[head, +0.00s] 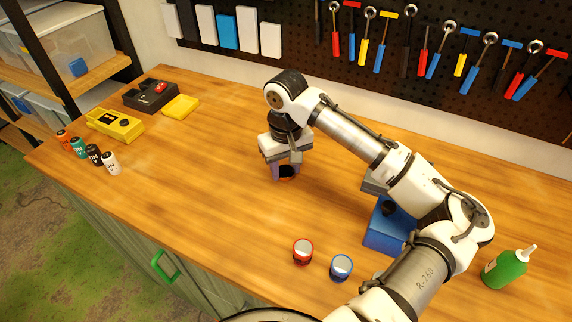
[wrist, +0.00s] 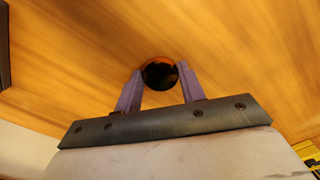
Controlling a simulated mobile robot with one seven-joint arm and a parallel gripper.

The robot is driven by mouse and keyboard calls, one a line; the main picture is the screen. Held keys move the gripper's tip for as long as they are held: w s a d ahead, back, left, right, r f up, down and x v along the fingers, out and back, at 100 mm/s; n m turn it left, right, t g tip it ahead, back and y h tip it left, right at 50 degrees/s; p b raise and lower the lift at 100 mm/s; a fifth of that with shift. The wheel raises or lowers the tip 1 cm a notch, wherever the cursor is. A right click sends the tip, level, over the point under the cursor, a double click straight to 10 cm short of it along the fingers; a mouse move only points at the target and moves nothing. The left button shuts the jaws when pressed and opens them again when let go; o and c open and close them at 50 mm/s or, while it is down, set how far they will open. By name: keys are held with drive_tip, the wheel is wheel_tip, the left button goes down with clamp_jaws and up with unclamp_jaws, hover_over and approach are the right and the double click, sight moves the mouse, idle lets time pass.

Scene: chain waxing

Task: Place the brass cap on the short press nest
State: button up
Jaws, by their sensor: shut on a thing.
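My gripper (wrist: 160,78) points down over the middle of the bench and is shut on a small round thing, which I take to be the brass cap (wrist: 159,75). It looks dark and glossy with an orange tint. In the head view the cap (head: 287,172) shows dark with an orange edge, low between the fingers. I cannot tell whether it touches the wood. A blue press-like block (head: 384,234) stands right of the gripper, partly hidden by my arm. I cannot make out the short press nest for sure.
A red-rimmed can (head: 302,251) and a blue-rimmed can (head: 341,267) stand near the front edge. A green bottle (head: 506,268) stands at right. The bench around my gripper is clear.

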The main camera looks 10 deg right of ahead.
drive_tip(key=shift+f, duration=0.15)
drive_tip(key=shift+f, duration=0.1)
drive_tip(key=o, duration=1)
drive_tip(key=shift+o, duration=0.2)
